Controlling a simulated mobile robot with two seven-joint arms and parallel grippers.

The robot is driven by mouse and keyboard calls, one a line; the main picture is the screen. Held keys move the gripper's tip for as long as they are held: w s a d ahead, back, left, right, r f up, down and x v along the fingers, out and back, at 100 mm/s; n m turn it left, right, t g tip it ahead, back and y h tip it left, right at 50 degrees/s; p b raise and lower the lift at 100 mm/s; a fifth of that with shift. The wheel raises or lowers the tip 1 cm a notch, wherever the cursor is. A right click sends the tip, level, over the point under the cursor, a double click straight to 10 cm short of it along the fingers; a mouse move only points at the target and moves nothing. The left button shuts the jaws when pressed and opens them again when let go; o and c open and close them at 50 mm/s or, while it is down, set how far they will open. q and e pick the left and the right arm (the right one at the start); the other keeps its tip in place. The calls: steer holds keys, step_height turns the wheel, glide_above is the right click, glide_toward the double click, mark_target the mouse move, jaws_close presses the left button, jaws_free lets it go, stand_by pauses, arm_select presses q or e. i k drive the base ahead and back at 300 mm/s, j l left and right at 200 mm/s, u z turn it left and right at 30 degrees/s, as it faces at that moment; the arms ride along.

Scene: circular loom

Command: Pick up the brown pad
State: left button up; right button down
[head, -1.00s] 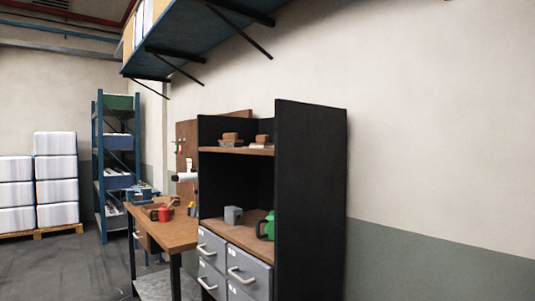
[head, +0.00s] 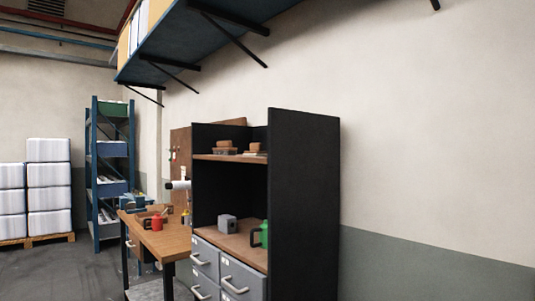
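Two small brown items sit on the upper shelf of the black cabinet. The left brown item (head: 223,145) rests on something tan and low, and the right brown item (head: 256,147) lies on a thin pale thing. They are too small to tell which one is the brown pad, or whether either is. Neither of my grippers is in view.
The black cabinet (head: 305,190) has a wooden lower shelf with a grey block (head: 227,223) and a green can (head: 261,235), above grey drawers (head: 242,277). A wooden workbench (head: 165,241) stands left of it. A blue shelf (head: 190,38) overhangs above. Floor (head: 60,270) is clear at left.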

mark_target(256, 149)
steer(key=j+z, duration=0.1)
steer(key=z, duration=0.25)
steer(key=i+j+z, duration=0.1)
steer(key=z, duration=0.25)
steer(key=j+z, duration=0.15)
steer(key=z, duration=0.25)
steer(key=j+z, duration=0.25)
steer(key=j, duration=0.15)
steer(key=j+z, duration=0.3)
steer(key=j, duration=0.15)
steer(key=k+j+z, duration=0.1)
steer(key=j+z, duration=0.2)
steer(key=j, duration=0.55)
steer(key=k+j, duration=0.1)
steer(key=j, duration=0.35)
steer(key=j+z, duration=0.1)
steer(key=j, duration=0.35)
steer(key=k+j, duration=0.15)
steer(key=j, duration=0.3)
steer(key=k+j+z, duration=0.1)
steer(key=j, duration=0.3)
